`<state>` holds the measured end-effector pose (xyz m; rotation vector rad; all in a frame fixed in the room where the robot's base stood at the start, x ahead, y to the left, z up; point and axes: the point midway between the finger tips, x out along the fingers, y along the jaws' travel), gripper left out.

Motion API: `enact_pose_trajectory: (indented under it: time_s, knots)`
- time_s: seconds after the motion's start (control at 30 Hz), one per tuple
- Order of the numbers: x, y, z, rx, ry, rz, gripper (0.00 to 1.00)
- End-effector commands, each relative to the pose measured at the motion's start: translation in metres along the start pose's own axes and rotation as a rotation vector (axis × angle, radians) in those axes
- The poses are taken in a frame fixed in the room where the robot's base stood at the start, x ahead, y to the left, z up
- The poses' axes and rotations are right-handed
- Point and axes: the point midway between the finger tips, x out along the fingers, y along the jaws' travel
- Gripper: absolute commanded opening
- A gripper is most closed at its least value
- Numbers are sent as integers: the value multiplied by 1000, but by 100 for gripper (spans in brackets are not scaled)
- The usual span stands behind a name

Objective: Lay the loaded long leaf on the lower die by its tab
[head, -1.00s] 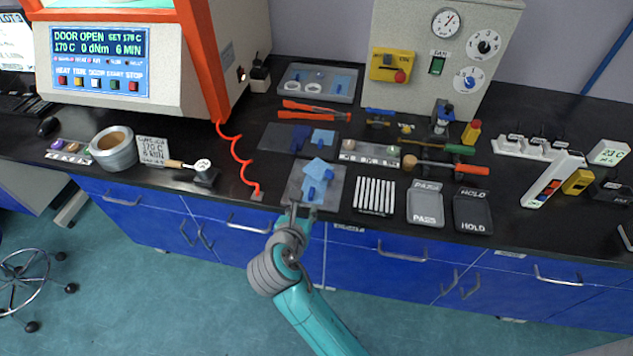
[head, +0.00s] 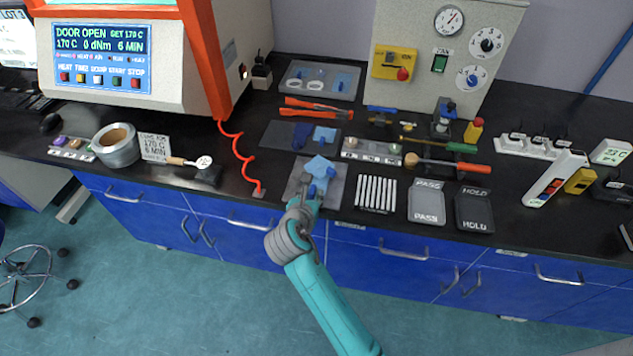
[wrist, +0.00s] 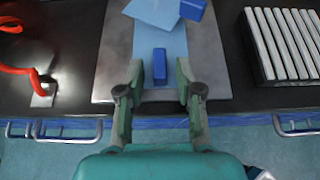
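The loaded long leaf (head: 323,169) is a light blue sheet on a grey metal plate (head: 334,196) near the bench's front edge. A tilted blue square lies over its far part, with a darker blue block beside it in the wrist view. The leaf's blue tab (wrist: 160,66) stands at its near end. My gripper (wrist: 160,84) is open, its two fingers on either side of the tab with a gap to each. In the head view my gripper (head: 303,201) is at the plate's near edge. The lower die is not clearly identifiable; the instrument's inside is hidden.
The rheometer (head: 120,60), its display reading DOOR OPEN, stands at the back left. A red coiled cord (head: 243,160) runs left of the plate. A white-slatted rack (head: 376,194) and PASS tray (head: 427,203) sit to the right.

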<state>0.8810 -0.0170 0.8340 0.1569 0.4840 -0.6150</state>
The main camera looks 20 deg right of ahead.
Motion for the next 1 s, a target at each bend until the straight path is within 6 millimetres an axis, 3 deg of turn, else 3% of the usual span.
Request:
enact_pose_trajectory:
  time_s: [0.13,0.27,0.3,1.0]
  knots:
    - [0,0,0,0,0,0,35]
    - [0,0,0,0,0,0,3]
    - [0,0,0,0,0,0,0]
    - [-5,0,9,1,-1,0,0]
